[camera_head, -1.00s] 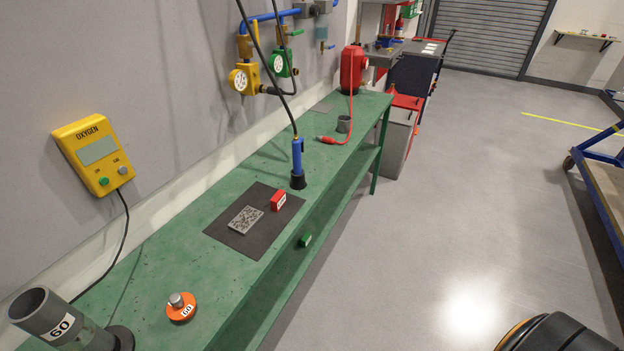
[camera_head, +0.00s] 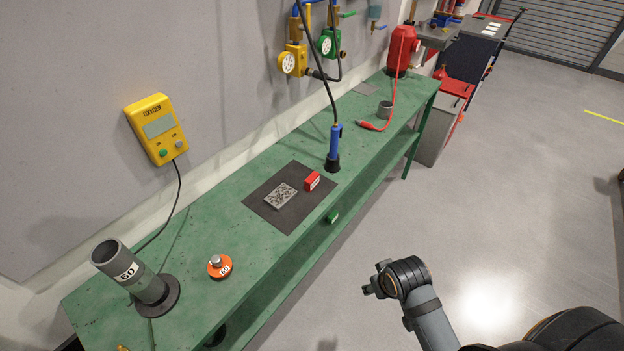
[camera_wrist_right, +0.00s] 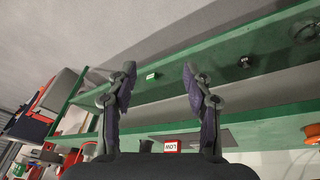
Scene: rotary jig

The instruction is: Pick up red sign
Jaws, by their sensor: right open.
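The red sign (camera_head: 312,181) is a small red block with a white label, standing on a dark mat (camera_head: 262,203) on the green workbench. In the right wrist view the red sign (camera_wrist_right: 172,146) shows near the bottom, between the finger bases. My right gripper (camera_head: 371,287) is off the bench's front side, apart from the sign and to its lower right. In the right wrist view my right gripper (camera_wrist_right: 158,80) has its fingers spread with nothing between them. My left gripper is not in view.
A grey patterned plate (camera_head: 281,196) lies beside the sign on the mat. A blue tool (camera_head: 335,146) with a cable stands behind it. A green block (camera_head: 332,217) sits on the lower shelf. An orange disc (camera_head: 220,267) and grey tube (camera_head: 125,268) are nearer. The floor at right is clear.

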